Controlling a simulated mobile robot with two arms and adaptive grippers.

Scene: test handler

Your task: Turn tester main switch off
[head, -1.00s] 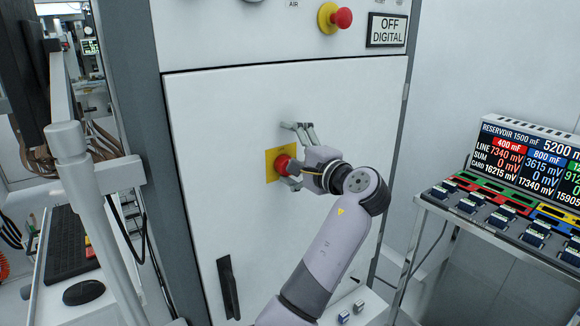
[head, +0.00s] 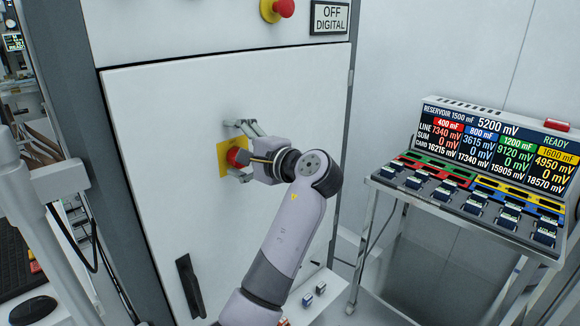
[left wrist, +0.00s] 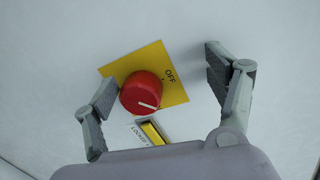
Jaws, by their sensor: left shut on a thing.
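The main switch is a red round knob (head: 237,157) on a yellow plate (head: 224,170) on the white cabinet door. In the left wrist view the knob (left wrist: 140,92) has a white line pointing to the lower right. The word OFF is printed on the yellow plate (left wrist: 173,90) to the knob's upper right. My left gripper (head: 238,151) is at the knob, one finger on each side. In the left wrist view my left gripper (left wrist: 160,74) has its left finger against or very near the knob; the right finger looks farther off. My right gripper is not in view.
A black door handle (head: 190,286) is below the switch. A red button (head: 283,8) and an OFF DIGITAL sign (head: 329,18) are above. A display panel (head: 500,150) on a metal cart stands to the right. A yellow tab (left wrist: 152,132) is below the knob.

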